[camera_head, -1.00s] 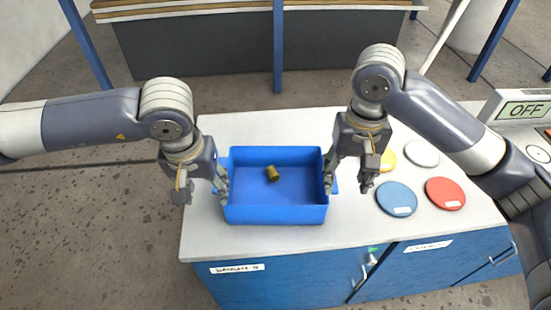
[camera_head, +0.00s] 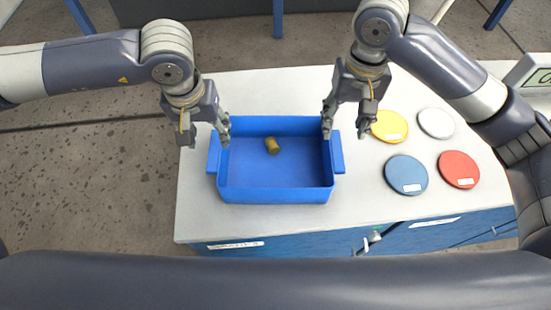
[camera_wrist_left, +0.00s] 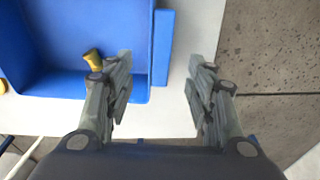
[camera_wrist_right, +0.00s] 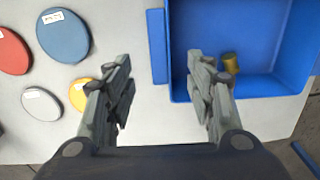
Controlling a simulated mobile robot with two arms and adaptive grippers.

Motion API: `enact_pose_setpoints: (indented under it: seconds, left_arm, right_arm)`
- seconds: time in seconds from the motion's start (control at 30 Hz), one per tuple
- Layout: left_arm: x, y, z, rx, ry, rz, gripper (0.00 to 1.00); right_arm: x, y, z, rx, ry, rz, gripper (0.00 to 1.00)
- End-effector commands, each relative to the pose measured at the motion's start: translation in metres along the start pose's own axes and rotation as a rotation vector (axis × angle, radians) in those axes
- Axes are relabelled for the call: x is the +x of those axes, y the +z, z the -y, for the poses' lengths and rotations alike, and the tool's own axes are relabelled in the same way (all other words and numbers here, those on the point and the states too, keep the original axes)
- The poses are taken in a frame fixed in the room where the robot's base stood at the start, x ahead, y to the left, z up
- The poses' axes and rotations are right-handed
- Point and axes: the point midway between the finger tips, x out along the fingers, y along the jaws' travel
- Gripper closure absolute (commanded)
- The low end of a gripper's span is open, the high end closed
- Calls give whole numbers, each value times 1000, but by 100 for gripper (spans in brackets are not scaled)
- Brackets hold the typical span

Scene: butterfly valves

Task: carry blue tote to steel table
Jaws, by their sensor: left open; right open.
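The blue tote (camera_head: 275,196) sits upright on a white-topped counter (camera_head: 268,223), with a side handle at each end. A small brass-coloured cylinder (camera_head: 272,145) lies inside it. My left gripper (camera_head: 204,131) is open and empty at the tote's left end, seemingly above the left handle (camera_head: 213,153). In the left wrist view that handle (camera_wrist_left: 163,48) appears between the spread fingers. My right gripper (camera_head: 346,122) is open and empty by the right handle (camera_head: 337,152). The right wrist view shows that handle (camera_wrist_right: 157,47) between the fingers. I cannot identify the steel table.
Blue (camera_head: 406,174), red (camera_head: 459,169), yellow (camera_head: 389,126) and white (camera_head: 436,123) discs lie on the counter right of the tote. A box (camera_head: 530,75) with a display stands at the far right. Grey floor (camera_head: 90,190) is open to the left.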

Motion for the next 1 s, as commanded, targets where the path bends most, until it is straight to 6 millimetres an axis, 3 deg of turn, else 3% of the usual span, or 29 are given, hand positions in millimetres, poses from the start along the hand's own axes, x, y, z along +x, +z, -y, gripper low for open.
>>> enact_pose_setpoints:
  seconds: [0.3, 0.5, 0.9, 1.0]
  left_arm:
    - [58, 1, 0, 0, -2, 4, 50]
    - [80, 1, 0, 0, -1, 2, 50]
    - [86, 0, 0, 1, 0, 1, 50]
    - [86, 0, 0, 1, 0, 1, 70]
  right_arm:
    - [59, 1, -1, 0, 2, 4, 50]
    - [80, 0, -1, 1, 2, 1, 50]
    - [86, 0, 0, 0, 0, 0, 50]
    - [86, 0, 0, 0, 0, 0, 70]
